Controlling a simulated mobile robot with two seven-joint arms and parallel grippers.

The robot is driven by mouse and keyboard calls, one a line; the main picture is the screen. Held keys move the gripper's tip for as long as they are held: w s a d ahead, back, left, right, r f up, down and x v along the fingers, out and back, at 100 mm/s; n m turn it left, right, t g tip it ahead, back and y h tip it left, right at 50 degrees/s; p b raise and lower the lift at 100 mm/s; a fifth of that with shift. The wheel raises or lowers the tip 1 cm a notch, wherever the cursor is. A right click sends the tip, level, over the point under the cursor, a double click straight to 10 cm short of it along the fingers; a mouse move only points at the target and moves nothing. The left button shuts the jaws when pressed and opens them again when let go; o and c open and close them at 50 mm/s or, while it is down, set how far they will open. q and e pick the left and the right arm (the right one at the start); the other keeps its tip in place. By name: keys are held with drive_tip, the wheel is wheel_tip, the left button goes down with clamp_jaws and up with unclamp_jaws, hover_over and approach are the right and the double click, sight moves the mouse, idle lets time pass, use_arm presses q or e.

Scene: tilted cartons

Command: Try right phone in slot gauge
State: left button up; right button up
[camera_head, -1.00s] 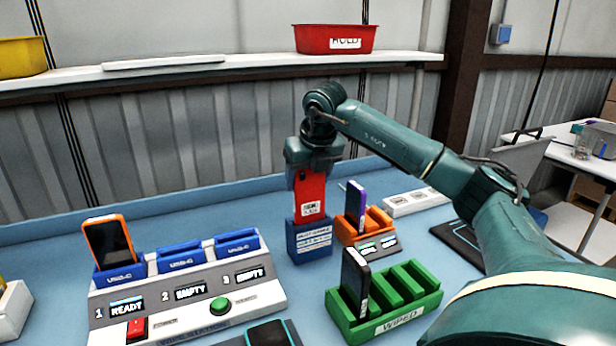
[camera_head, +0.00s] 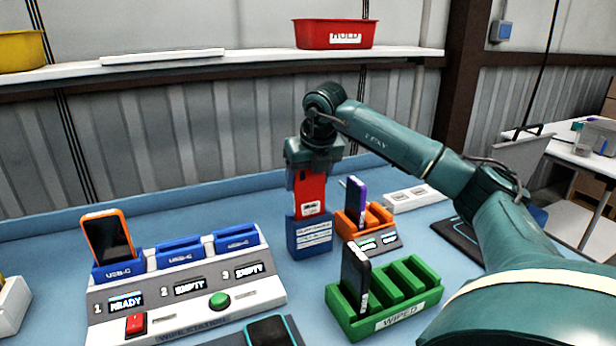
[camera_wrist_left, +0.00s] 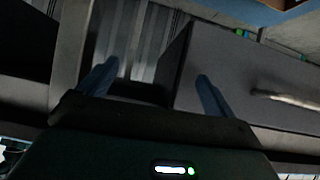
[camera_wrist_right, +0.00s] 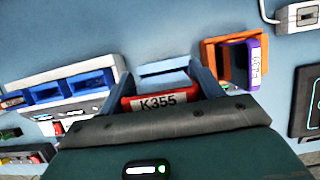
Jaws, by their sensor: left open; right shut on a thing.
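A red phone (camera_head: 310,192) stands upright with its lower end in the blue slot gauge (camera_head: 312,238). My right gripper (camera_head: 312,174) is shut on the upper part of the red phone from above. In the right wrist view the phone's end shows a K355 label (camera_wrist_right: 158,103) between the fingers, with the blue gauge (camera_wrist_right: 163,74) just beyond it. How deep the phone sits is hard to tell. My left gripper (camera_wrist_left: 155,90) is open and empty, away from the bench in the left wrist view, and is not in the head view.
An orange phone (camera_head: 108,240) stands in the left bay of the wipe station (camera_head: 190,295). A purple phone (camera_head: 356,200) stands in an orange rack (camera_head: 378,215) beside the gauge. A dark phone (camera_head: 355,275) stands in the green WIPED rack (camera_head: 410,318). A red HOLD bin (camera_head: 310,35) is on the shelf.

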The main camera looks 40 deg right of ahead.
sight(308, 189)
drive_tip(key=shift+f+b, duration=1.45)
drive_tip(key=shift+f, duration=0.75)
idle(1.5)
idle(0.8)
drive_tip(key=o, duration=1.1)
drive_tip(key=shift+r, duration=0.25)
drive_tip(key=shift+r+p, duration=0.45)
drive_tip(key=shift+p, duration=0.25)
drive_tip(key=c, duration=1.1)
